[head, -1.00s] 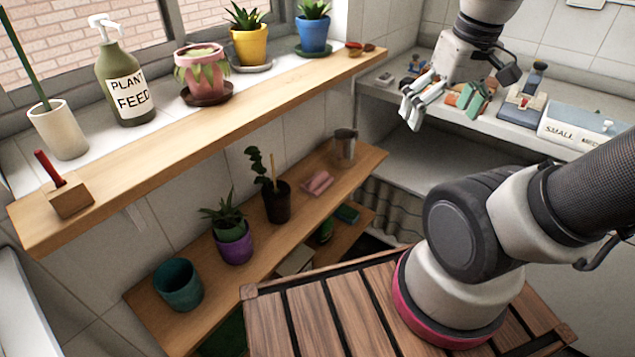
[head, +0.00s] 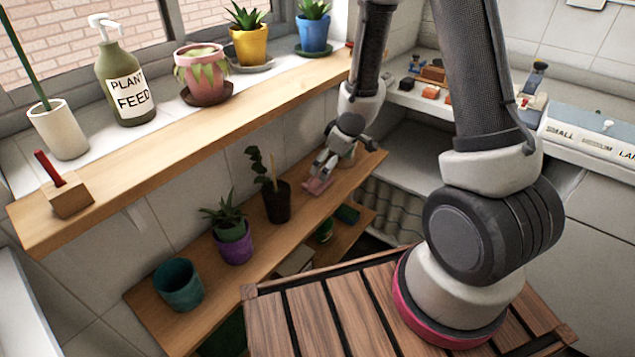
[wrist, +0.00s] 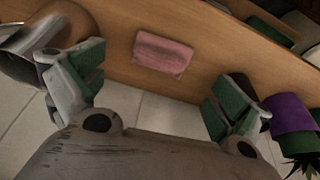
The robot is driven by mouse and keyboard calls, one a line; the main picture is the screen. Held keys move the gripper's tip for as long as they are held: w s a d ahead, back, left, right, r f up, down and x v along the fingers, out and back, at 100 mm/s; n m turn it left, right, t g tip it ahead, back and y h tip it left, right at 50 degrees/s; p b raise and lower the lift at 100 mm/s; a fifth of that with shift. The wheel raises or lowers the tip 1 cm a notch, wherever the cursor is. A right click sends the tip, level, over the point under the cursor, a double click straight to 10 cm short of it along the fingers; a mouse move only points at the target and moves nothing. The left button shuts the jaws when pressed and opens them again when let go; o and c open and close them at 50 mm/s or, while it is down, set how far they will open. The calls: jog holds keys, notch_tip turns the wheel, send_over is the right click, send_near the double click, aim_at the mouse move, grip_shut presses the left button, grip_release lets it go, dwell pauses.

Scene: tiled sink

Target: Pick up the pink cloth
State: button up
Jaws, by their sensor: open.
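The pink cloth (wrist: 163,54) lies folded on the lower wooden shelf, between the two spread fingers in the wrist view and a little beyond them. In the head view the cloth (head: 318,186) shows only in part, just under my fingers. My gripper (head: 330,168) is open and empty, pointing down over the lower shelf at the cloth's spot. In the wrist view my gripper (wrist: 158,88) shows its green finger pads wide apart, with nothing between them. The exact gap between fingertips and cloth is hard to tell.
On the lower shelf (head: 245,258) a dark pot with a plant (head: 277,203) stands left of my gripper. The upper shelf (head: 215,118) with pots overhangs to the left.

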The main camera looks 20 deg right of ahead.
aim_at(319, 174)
jog(key=shift+w+a+f, duration=0.5)
jog(key=shift+a+f, duration=0.1)
jog(key=x, duration=0.6)
jog(key=shift+w+a, duration=0.2)
jog(key=shift+w, duration=0.05)
jog(key=c, duration=0.6)
jog(key=shift+r, duration=0.1)
